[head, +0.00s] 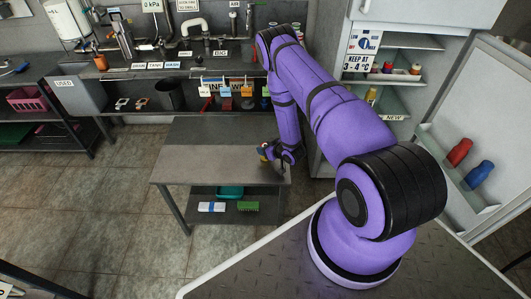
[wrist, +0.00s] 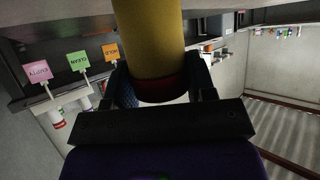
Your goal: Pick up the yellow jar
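The yellow jar (wrist: 150,35) with a dark red lid fills the middle of the wrist view, between the two fingers of my gripper (wrist: 163,88). The fingers appear closed on it near the lid, one on each side. The rest of the jar is hidden there. I cannot tell whether it touches the tabletop.
An open fridge (head: 390,45) stands right of the table, holding jars and a yellow bottle (head: 371,96). Its door shelf holds a red bottle (head: 459,152) and a blue bottle (head: 479,174). Coloured tags (head: 226,91) stand behind. The table's left part is clear.

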